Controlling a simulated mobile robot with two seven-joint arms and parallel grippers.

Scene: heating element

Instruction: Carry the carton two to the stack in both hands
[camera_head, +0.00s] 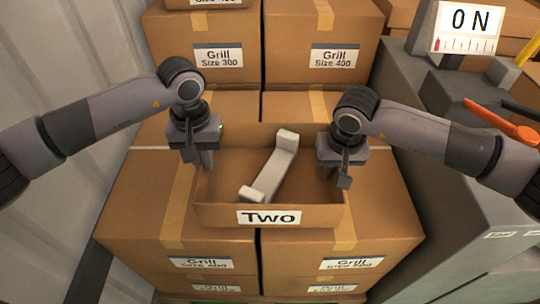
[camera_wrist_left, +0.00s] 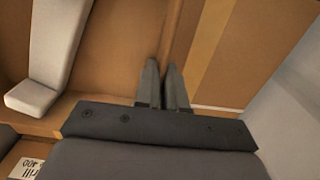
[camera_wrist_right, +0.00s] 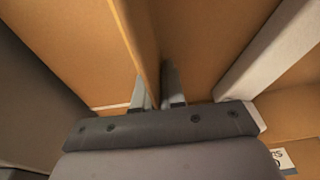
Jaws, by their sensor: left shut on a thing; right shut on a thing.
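Carton two (camera_head: 222,215) is an open, shallow brown box with a "Two" label on its front wall. A pale grey bar-shaped part (camera_head: 270,172) with raised ends lies slantwise inside it. The carton is over the front boxes of the stack (camera_head: 150,215); whether it rests on them I cannot tell. My left gripper (camera_head: 205,165) is shut on the carton's left wall, seen between the fingers in the left wrist view (camera_wrist_left: 164,85). My right gripper (camera_head: 332,172) is shut on its right wall, seen in the right wrist view (camera_wrist_right: 158,90). The fingertips are partly hidden.
Taller boxes labelled "Grill Size 300" (camera_head: 205,40) and "Grill Size 400" (camera_head: 325,40) stand behind. At the right are a grey machine (camera_head: 450,200), an "ON" sign (camera_head: 468,25) and an orange handle (camera_head: 500,122). A pale corrugated wall (camera_head: 70,60) is at the left.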

